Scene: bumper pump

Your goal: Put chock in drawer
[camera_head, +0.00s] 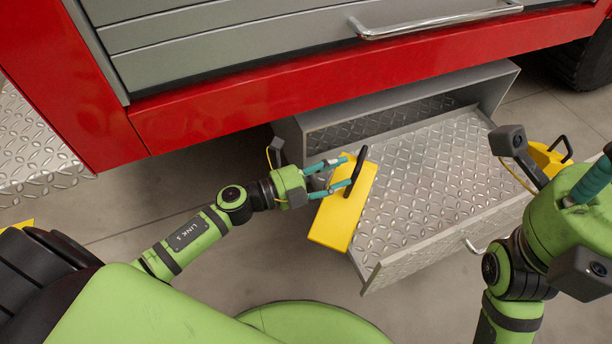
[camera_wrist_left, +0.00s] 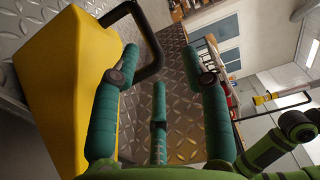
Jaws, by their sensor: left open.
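A yellow chock (camera_head: 335,225) with a black handle (camera_head: 356,172) is at the left side of the open, empty-looking drawer (camera_head: 428,180), overlapping its left edge. I cannot tell what supports the chock. My left gripper (camera_head: 334,178) is open, its teal fingers reaching to the handle. In the left wrist view, the chock (camera_wrist_left: 62,85) is at the left and its handle (camera_wrist_left: 152,45) arches near the left finger of the gripper (camera_wrist_left: 165,75). A second yellow chock (camera_head: 545,158) is partly hidden behind my right arm. My right gripper (camera_head: 592,180) is only partly seen at the right edge.
The drawer has a tread-plate floor and a front pull handle (camera_head: 474,246), below the red truck body (camera_head: 250,104). A closed grey shutter with a metal bar (camera_head: 435,22) is above. Bare floor (camera_head: 185,180) lies left of the drawer; a tire (camera_head: 588,62) is at upper right.

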